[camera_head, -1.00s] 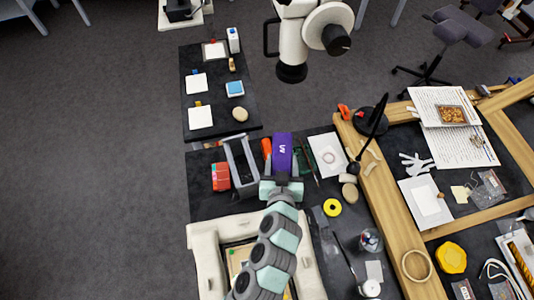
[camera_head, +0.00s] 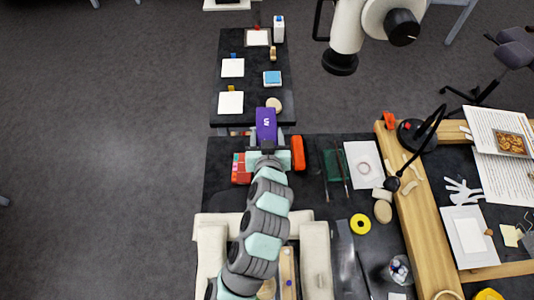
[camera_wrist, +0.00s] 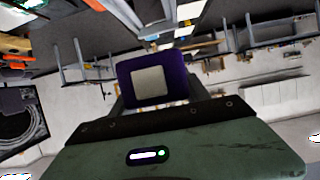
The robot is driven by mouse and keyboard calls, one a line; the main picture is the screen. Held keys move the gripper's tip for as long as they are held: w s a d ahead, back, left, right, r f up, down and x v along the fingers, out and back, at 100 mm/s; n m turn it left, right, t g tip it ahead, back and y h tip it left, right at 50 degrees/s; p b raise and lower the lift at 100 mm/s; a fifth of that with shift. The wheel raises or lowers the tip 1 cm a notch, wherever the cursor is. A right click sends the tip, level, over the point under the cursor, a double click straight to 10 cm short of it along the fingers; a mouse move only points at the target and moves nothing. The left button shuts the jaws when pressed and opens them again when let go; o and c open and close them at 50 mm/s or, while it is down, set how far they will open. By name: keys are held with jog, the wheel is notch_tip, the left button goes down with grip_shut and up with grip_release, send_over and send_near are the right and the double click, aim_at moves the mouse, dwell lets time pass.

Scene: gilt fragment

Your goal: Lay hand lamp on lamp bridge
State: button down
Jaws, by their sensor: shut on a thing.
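The hand lamp is a purple block marked UV (camera_head: 266,122). My gripper (camera_head: 267,143) is shut on its near end, and its lettered face shows upward in the head view. In the wrist view the lamp (camera_wrist: 178,94) shows as a dark purple end with a pale square, between my fingers. The grey frame that looks like the lamp bridge is hidden behind my gripper and the lamp. I cannot tell whether the lamp touches it.
A red box (camera_head: 240,170) stands left of my gripper, and an orange object (camera_head: 298,153) close to its right. A yellow ring (camera_head: 360,224) and a white sheet (camera_head: 364,165) lie further right. A small dark table (camera_head: 251,105) with white cards is beyond.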

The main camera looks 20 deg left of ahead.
notch_tip(320, 180, down, 9)
jog(key=shift+f, duration=0.15)
jog(key=c, duration=0.5)
grip_release()
jog(key=shift+s+d, duration=0.1)
jog(key=shift+p+v, duration=0.6)
jog(key=shift+v, duration=5.35)
